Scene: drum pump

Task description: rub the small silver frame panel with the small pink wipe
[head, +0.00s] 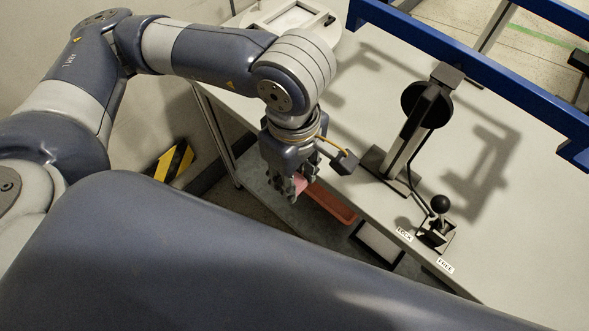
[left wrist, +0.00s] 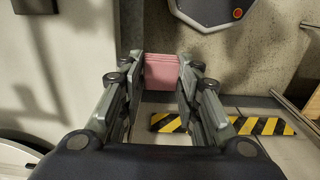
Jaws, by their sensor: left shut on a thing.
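My left gripper (head: 289,190) hangs down at the front edge of the grey table. It is shut on the small pink wipe (head: 301,184). In the left wrist view the wipe (left wrist: 161,72) is a folded pink block between the fingertips of my left gripper (left wrist: 162,78). A small pale panel in a dark frame (head: 379,242) lies at the table's front edge, right of the gripper and apart from it. I cannot tell for sure that it is the silver frame panel. My right gripper is not in view.
A shallow orange-red tray (head: 333,205) lies right beside the gripper. Behind it stand a black upright device (head: 408,140) and a black-knobbed lever (head: 438,225) by LOCK and FREE labels. A blue rail (head: 470,60) crosses the back. The table's right part is clear.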

